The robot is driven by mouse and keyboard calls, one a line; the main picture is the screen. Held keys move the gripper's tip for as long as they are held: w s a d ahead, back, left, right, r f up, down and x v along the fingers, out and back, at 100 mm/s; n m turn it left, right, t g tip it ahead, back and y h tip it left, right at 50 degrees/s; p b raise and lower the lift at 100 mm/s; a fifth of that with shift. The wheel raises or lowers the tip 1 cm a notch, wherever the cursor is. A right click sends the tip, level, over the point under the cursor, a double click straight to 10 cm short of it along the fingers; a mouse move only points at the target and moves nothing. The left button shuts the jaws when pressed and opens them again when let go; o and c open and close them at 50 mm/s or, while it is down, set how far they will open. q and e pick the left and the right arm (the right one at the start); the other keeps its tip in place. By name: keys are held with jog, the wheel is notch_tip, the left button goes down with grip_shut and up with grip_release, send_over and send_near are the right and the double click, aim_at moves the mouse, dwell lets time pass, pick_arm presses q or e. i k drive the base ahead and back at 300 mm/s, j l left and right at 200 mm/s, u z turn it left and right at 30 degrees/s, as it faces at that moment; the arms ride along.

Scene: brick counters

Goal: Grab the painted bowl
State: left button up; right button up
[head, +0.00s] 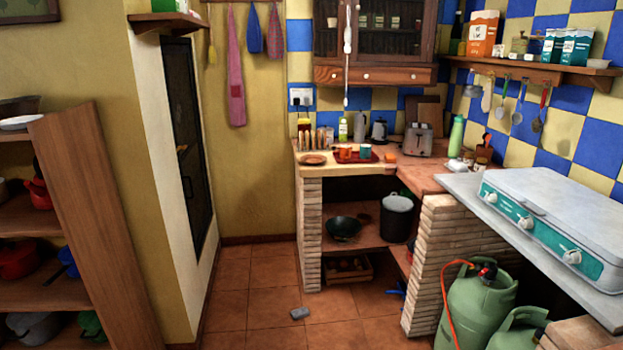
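A shallow reddish-brown dish (313,159) sits on the left end of the brick counter (345,171), near its front edge. It looks like a bowl, but it is too small here to tell whether it is painted. A red tray (372,158) with an orange mug (345,152) and a teal mug (365,151) is just right of it. Neither of my grippers shows in the head view.
A toaster (418,140) and a kettle (379,131) stand farther right on the counter. The stove (560,215) and green gas bottles (476,305) occupy the right. A small grey object (300,313) lies on the otherwise open tiled floor. Wooden shelves (95,230) stand left.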

aim_at(341, 228)
jog(key=i+j, duration=0.1)
jog(key=i, duration=1.9)
jog(key=l+z, duration=0.05)
jog(key=l, duration=0.05)
